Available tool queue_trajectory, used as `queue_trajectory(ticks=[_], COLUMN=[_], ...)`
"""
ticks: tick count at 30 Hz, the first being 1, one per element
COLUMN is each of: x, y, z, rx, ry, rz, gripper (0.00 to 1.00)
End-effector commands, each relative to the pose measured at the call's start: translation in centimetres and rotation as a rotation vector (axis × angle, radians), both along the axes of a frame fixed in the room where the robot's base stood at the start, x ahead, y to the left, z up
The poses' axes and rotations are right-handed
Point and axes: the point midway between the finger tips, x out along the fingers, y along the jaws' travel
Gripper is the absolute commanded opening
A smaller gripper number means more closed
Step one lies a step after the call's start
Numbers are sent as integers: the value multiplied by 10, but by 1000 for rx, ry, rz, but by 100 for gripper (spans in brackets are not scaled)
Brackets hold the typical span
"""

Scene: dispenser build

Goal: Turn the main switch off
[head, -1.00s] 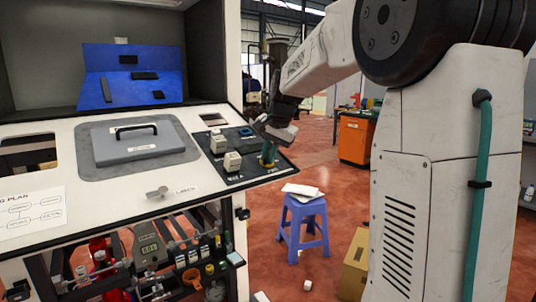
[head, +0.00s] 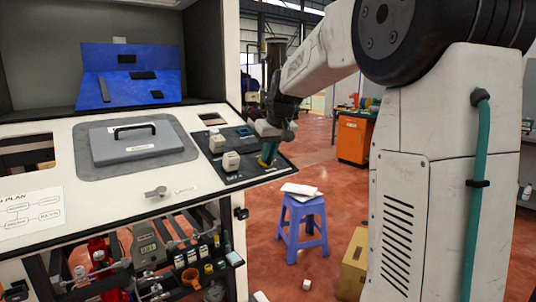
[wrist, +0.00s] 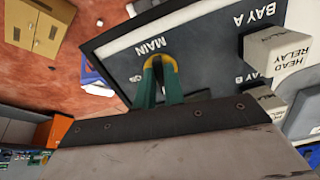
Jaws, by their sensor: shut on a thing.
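The main switch shows in the wrist view as a yellow part (wrist: 160,60) beside the printed word MAIN on a dark panel (wrist: 112,60). My gripper (wrist: 158,86) has teal fingers that reach down to this yellow part and are shut on it. In the head view my gripper (head: 268,154) stands at the right end of the dark switch panel (head: 232,175), fingers pointing down. The fingers hide most of the switch, so I cannot tell its setting.
Two pale relay blocks stand on the panel near my gripper; the nearer one (head: 231,161) is labelled HEAD RELAY in the wrist view (wrist: 278,50). A grey lid with a handle (head: 138,142) lies to the left. A blue stool (head: 301,228) stands on the floor at right.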

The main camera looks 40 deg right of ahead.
Motion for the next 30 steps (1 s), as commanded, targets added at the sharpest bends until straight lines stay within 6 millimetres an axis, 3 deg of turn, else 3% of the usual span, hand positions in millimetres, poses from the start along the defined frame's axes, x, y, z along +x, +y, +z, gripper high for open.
queue_trajectory(ticks=[10, 27, 28, 30], x=[0, 0, 0, 0], y=[-1, -1, -1, -1], z=[1, 1, 1, 1], rx=[-57, -68, -68, -68], ry=[-4, -4, -4, -4], rz=[137, 165, 165, 165], gripper=[0, 0, 16, 33])
